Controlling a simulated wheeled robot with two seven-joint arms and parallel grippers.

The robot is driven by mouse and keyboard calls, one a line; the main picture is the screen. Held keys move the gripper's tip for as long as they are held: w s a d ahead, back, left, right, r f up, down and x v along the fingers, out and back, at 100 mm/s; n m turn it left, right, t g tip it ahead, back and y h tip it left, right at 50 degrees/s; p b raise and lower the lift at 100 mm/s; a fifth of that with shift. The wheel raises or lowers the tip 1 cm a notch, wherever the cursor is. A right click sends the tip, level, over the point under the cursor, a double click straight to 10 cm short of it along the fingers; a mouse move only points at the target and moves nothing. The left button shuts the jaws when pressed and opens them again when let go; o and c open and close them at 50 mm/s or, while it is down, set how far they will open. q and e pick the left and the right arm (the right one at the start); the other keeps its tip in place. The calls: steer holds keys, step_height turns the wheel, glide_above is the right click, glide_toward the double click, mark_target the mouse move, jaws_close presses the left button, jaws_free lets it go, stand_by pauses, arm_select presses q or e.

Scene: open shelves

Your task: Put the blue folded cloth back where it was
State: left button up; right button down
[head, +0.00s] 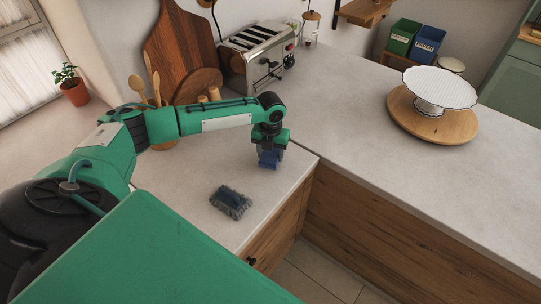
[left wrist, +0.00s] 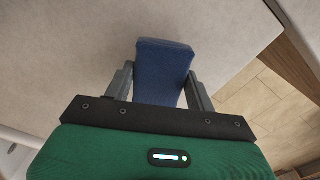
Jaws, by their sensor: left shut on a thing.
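The blue folded cloth (left wrist: 163,70) is between the fingers of my left gripper (left wrist: 160,85) in the left wrist view. In the head view the blue cloth (head: 268,160) shows below my left gripper (head: 269,150), near the inner corner of the pale counter (head: 190,190). The gripper is shut on the cloth and points down. I cannot tell whether the cloth touches the counter. My right gripper is not in view.
A grey-blue brush-like pad (head: 231,201) lies on the counter in front of the gripper. A toaster (head: 257,55), cutting boards (head: 180,50) and wooden spoons (head: 152,80) stand behind. A cake stand (head: 438,92) stands on the right counter.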

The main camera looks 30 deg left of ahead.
mark_target(270, 154)
arm_select(q)
step_height(270, 154, down, 2)
steer(key=shift+f, duration=0.15)
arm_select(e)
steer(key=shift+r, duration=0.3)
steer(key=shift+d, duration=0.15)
arm_select(q)
steer(key=o, duration=0.7)
steer(key=shift+o, duration=1)
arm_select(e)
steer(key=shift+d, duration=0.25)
arm_select(q)
step_height(270, 154, up, 11)
steer(key=b, duration=0.3)
steer(key=shift+f+b, duration=0.1)
steer(key=shift+b, duration=0.2)
steer(key=shift+r, duration=0.65)
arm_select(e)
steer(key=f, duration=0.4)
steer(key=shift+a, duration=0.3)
